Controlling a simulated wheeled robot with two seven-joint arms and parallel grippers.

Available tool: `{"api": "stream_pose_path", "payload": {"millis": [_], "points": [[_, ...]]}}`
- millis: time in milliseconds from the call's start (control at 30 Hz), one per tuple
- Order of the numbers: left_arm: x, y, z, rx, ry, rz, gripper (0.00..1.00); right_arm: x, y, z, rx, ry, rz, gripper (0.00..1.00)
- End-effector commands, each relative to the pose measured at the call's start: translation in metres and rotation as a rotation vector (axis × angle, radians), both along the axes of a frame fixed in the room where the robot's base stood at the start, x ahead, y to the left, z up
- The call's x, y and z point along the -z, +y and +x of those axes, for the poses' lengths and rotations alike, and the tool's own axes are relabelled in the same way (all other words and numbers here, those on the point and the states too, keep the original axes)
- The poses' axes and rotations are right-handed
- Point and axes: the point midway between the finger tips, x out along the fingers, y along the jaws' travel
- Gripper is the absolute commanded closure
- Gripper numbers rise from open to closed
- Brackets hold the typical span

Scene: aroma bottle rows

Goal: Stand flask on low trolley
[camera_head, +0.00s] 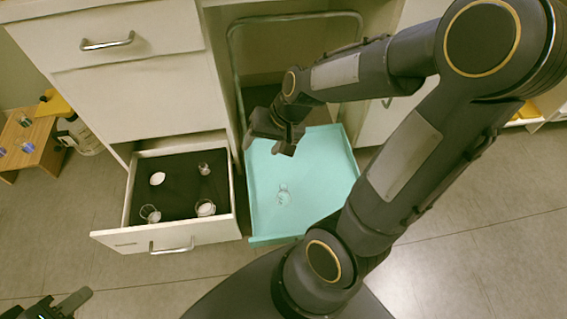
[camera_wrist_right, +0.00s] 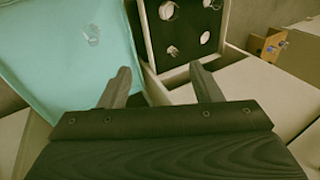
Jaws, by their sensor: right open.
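A small clear glass flask (camera_head: 284,195) is on the turquoise deck of the low trolley (camera_head: 325,165). It looks upright, but its clear outline is faint. In the right wrist view the flask (camera_wrist_right: 91,34) is at the upper left on the trolley (camera_wrist_right: 45,60), apart from my fingers. My right gripper (camera_head: 275,143) is above the trolley's back left edge, beside the drawer. In the wrist view its two fingers (camera_wrist_right: 163,86) are spread with nothing between them. My left gripper (camera_head: 62,303) is only partly in view at the bottom left, away from the trolley.
An open drawer (camera_head: 225,222) with a dark liner stands left of the trolley. It holds a white round item (camera_head: 157,179), a small glass piece (camera_head: 204,169) and two glass vessels (camera_head: 206,208). A wooden stand (camera_head: 35,145) is at the far left.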

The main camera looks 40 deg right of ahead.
Motion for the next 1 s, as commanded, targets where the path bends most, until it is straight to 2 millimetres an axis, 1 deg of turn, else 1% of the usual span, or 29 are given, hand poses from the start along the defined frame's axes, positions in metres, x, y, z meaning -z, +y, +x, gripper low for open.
{"api": "stream_pose_path", "payload": {"millis": [33,100,200,333,400,500,667,1000], "points": [[0.0,0.0,0.0,0.0,0.0,0.0,0.64,-0.019,0.004,-0.01,-0.034,-0.047,0.0,0.42],[0.0,0.0,0.0,0.0,0.0,0.0,0.64,-0.04,0.011,-0.027,-0.087,-0.097,-0.004,0.42],[0.0,0.0,0.0,0.0,0.0,0.0,0.64,-0.063,0.02,-0.052,-0.162,-0.168,-0.028,0.42],[0.0,0.0,0.0,0.0,0.0,0.0,0.64,-0.081,0.028,-0.084,-0.246,-0.244,-0.074,0.42],[0.0,0.0,0.0,0.0,0.0,0.0,0.64,-0.086,0.031,-0.098,-0.28,-0.273,-0.099,0.42],[0.0,0.0,0.0,0.0,0.0,0.0,0.64,-0.089,0.033,-0.112,-0.313,-0.302,-0.13,0.42],[0.0,0.0,0.0,0.0,0.0,0.0,0.64,-0.09,0.035,-0.121,-0.335,-0.318,-0.153,0.42],[-0.002,0.0,0.0,0.0,0.0,0.0,0.64,-0.093,0.035,-0.121,-0.335,-0.318,-0.152,0.42]]}}
